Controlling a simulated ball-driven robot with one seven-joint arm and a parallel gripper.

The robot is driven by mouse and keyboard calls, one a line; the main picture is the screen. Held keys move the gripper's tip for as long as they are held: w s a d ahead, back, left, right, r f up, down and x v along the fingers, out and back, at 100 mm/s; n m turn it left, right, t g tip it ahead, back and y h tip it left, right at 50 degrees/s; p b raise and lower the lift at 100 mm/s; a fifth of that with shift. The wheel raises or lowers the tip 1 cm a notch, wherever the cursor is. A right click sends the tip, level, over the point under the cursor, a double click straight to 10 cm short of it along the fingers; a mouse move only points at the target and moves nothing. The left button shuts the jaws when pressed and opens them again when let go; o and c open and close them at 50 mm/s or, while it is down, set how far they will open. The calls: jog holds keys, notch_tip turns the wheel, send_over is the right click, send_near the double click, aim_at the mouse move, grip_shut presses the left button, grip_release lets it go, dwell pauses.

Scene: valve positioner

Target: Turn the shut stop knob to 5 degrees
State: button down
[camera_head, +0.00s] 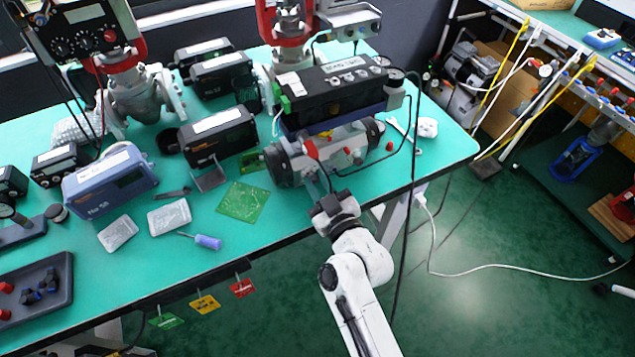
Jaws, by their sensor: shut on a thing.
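A valve actuator with a silver cylinder (290,163) lies on the teal bench, under a black positioner box (335,95). Small red knobs show on its front: one at the left (312,149), one near the middle (357,158) and one at the right (389,146). No label tells which is the shut stop knob. My gripper (321,178) reaches up from the bench's front edge to the actuator's front. Its fingers are shut at the left red knob, whose lower part they hide. The knob's angle is too small to read.
A green circuit board (243,201) and a blue-handled screwdriver (207,241) lie left of my gripper. A black cable (410,150) hangs close on the right. Black and blue instrument boxes fill the bench's left side. The green floor (500,260) at the right is mostly clear.

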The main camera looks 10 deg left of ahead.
jog(key=m, duration=0.5)
jog(key=shift+m, duration=2.4)
jog(key=c, duration=1)
grip_release()
jog(key=shift+s+d+f, duration=0.15)
jog(key=shift+s+d, duration=0.2)
jog(key=shift+s, duration=0.1)
jog(key=b+v, duration=0.3)
jog(key=v, duration=0.6)
jog(key=shift+s+d, duration=0.25)
jog(key=shift+s, duration=0.05)
